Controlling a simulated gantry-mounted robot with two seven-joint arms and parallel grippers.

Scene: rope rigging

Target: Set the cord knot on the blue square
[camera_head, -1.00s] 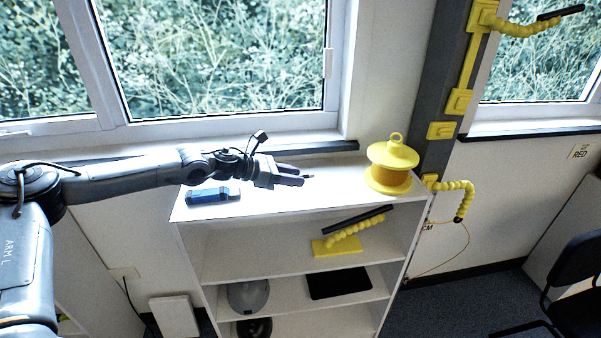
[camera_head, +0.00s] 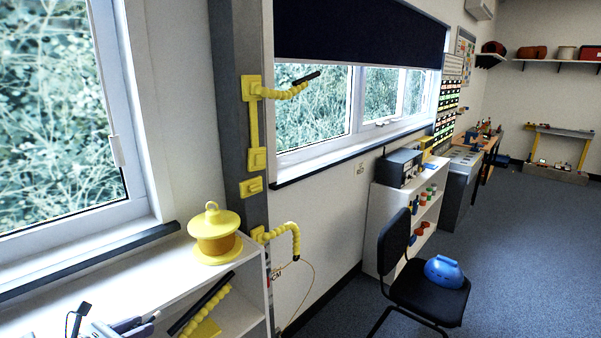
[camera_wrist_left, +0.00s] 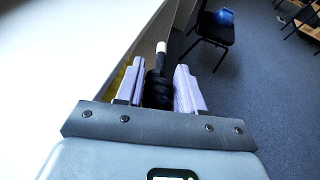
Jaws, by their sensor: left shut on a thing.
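In the left wrist view, a black cord knot (camera_wrist_left: 158,92) with a pale-tipped end pointing up and away sits between the two lavender fingers of my left gripper (camera_wrist_left: 159,66). The fingers are shut on it. In the head view, my left gripper (camera_head: 138,324) shows at the bottom left edge, over the front of a white shelf unit (camera_head: 150,285), and the cord's pale tip (camera_head: 155,315) shows at its fingers. I cannot make out the blue square in either current view. My right gripper is not in view.
A yellow lidded pot (camera_head: 215,236) stands on the shelf unit's top. A yellow jointed arm with a black bar (camera_head: 200,305) is on the shelf below. A black chair (camera_head: 430,290) holding a blue rounded object (camera_head: 444,271) stands right. Open carpet lies beyond.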

